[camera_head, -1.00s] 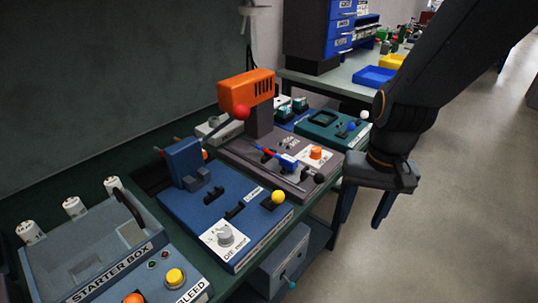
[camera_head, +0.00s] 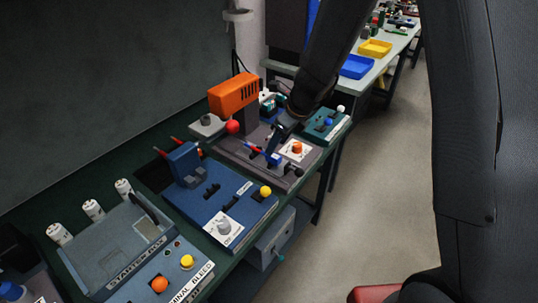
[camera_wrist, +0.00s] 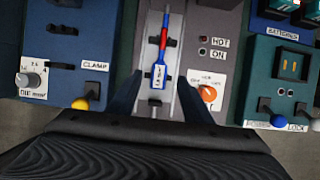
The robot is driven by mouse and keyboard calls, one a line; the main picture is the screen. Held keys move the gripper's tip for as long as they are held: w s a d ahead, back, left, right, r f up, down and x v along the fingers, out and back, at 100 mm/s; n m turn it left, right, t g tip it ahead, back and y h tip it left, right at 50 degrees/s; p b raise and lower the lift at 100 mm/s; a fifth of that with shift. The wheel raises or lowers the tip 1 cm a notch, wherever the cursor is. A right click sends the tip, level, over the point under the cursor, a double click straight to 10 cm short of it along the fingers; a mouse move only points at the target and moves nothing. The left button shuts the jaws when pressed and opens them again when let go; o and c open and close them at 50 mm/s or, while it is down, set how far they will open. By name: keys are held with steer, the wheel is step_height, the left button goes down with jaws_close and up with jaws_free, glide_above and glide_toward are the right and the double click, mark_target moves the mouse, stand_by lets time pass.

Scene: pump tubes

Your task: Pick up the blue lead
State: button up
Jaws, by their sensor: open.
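The blue lead (camera_wrist: 158,77) is a thin piece with a blue labelled block at its near end, a red stretch in the middle and blue beyond. It lies along a pale metal channel on the grey unit; in the head view its blue block (camera_head: 275,159) shows beside the orange knob. My gripper (camera_wrist: 160,92) is open, pointing down over the grey unit, with one finger on each side of the lead's blue block in the picture. I cannot tell how high the fingertips are above it. In the head view my gripper (camera_head: 279,134) is partly hidden by my arm.
An orange knob (camera_wrist: 208,93) stands close to the right finger. A blue clamp unit with a yellow-knobbed lever (camera_wrist: 80,103) is at left, a teal unit with blue and white knobs (camera_wrist: 278,120) at right. An orange block (camera_head: 234,95) with a red ball stands nearby.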

mark_target(259, 151)
steer(key=shift+p+x, duration=0.4)
steer(key=shift+x, duration=2.55)
steer(key=shift+a, duration=0.2)
steer(key=shift+c, duration=0.2)
steer(key=shift+r, duration=0.1)
jaws_close()
